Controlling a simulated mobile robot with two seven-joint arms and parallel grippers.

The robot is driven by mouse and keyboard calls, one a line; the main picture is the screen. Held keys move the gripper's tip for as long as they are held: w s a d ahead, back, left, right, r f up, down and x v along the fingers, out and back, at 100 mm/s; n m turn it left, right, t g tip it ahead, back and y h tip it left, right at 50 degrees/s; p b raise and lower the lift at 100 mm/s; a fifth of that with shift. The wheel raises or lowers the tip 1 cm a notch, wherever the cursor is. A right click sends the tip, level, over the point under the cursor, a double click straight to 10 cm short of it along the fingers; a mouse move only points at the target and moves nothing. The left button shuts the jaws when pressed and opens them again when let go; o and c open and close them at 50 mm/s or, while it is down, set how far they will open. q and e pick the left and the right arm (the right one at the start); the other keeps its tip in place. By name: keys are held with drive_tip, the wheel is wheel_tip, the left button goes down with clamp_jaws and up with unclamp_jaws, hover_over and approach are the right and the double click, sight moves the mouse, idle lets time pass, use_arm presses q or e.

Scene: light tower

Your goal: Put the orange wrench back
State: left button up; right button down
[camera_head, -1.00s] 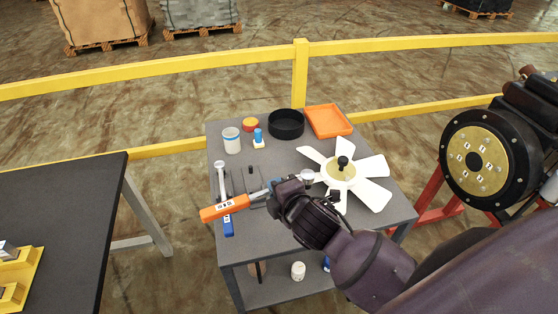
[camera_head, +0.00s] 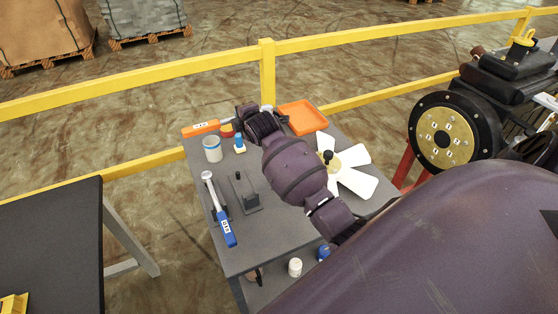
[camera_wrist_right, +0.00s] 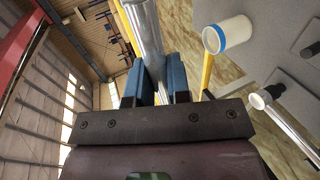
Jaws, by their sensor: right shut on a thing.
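The orange wrench's orange handle (camera_head: 202,127) shows at the back left of the grey table in the head view, pointing left. My right gripper (camera_head: 243,115) is shut on this wrench above the table's back edge. In the right wrist view, the blue finger pads (camera_wrist_right: 161,80) stand on either side of the silver shaft (camera_wrist_right: 145,35). A blue-handled wrench (camera_head: 229,233) lies on the left side of the table. A black holder with an upright post (camera_head: 243,192) stands to its right. My left gripper is not in view.
A white-and-blue cup (camera_head: 212,150), a small blue-topped item (camera_head: 239,144) and an orange tray (camera_head: 303,116) stand toward the back of the table. A white fan (camera_head: 352,180) is at the right, partly behind my arm. A yellow railing (camera_head: 267,75) runs behind.

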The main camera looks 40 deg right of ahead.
drive_tip(key=w+d, duration=0.1)
drive_tip(key=w, duration=0.1)
hover_over(249, 165)
wheel_tip(249, 165, down, 15)
drive_tip(key=shift+a+r+b, duration=0.15)
drive_tip(key=shift+r+b, duration=0.05)
drive_tip(key=shift+b, duration=0.2)
drive_tip(key=shift+f+b, duration=0.55)
drive_tip(key=shift+f, duration=1.95)
